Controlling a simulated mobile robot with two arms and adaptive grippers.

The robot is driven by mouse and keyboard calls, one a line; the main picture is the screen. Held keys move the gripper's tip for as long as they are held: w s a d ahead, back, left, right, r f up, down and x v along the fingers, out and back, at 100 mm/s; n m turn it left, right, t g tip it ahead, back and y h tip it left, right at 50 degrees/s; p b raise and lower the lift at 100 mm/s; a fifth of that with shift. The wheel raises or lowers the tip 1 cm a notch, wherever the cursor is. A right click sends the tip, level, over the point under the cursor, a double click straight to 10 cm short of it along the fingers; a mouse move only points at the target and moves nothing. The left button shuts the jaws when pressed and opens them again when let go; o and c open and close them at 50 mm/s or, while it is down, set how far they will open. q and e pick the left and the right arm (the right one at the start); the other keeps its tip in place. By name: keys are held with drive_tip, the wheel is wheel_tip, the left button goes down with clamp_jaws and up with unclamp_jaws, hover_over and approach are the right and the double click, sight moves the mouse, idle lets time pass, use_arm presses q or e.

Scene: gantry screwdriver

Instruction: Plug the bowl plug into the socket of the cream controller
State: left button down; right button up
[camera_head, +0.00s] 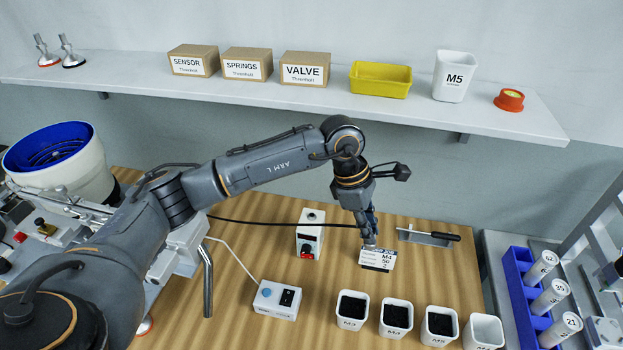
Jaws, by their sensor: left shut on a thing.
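My left gripper (370,240) reaches down over the right half of the wooden table. A black cable (265,223) runs from the bowl feeder side to this gripper. The gripper is shut on the bowl plug at the cable's end; the plug itself is mostly hidden by the fingers. The cream controller (311,216) stands upright left of the gripper, apart from it, with a red switch on its front. I cannot make out its socket. My right gripper is not in view.
A white M4 card (377,258) on a dark base is right at the fingertips; I cannot tell whether they touch. A switch box (277,299) and several white bins (352,309) stand in front. A shelf (300,94) runs above.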

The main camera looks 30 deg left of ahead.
use_arm(q)
drive_tip(key=w+a+f+n+t+y+p, duration=0.1)
drive_tip(key=w+a+n+t+y, duration=0.2)
drive_tip(key=a+n, duration=0.65)
drive_tip(key=w+a+f+n+y+p, duration=0.1)
drive_tip(key=w+a+n+y, duration=0.1)
drive_tip(key=w+a+n, duration=0.6)
drive_tip(key=f+b, duration=0.1)
drive_tip(key=s+f+n+b, duration=0.1)
drive_tip(key=f, duration=0.1)
drive_tip(key=s+f+n, duration=0.1)
drive_tip(key=f, duration=0.1)
drive_tip(key=shift+a+n+b, duration=0.25)
drive_tip(key=shift+a+b, duration=0.1)
drive_tip(key=shift+b, duration=0.05)
drive_tip(key=shift+f+b, duration=0.65)
drive_tip(key=shift+f, duration=0.1)
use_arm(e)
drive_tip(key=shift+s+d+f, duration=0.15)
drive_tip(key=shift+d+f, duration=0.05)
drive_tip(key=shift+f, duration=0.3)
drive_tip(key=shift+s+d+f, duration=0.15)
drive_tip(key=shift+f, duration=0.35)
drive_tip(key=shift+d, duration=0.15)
use_arm(q)
drive_tip(key=shift+b, duration=0.5)
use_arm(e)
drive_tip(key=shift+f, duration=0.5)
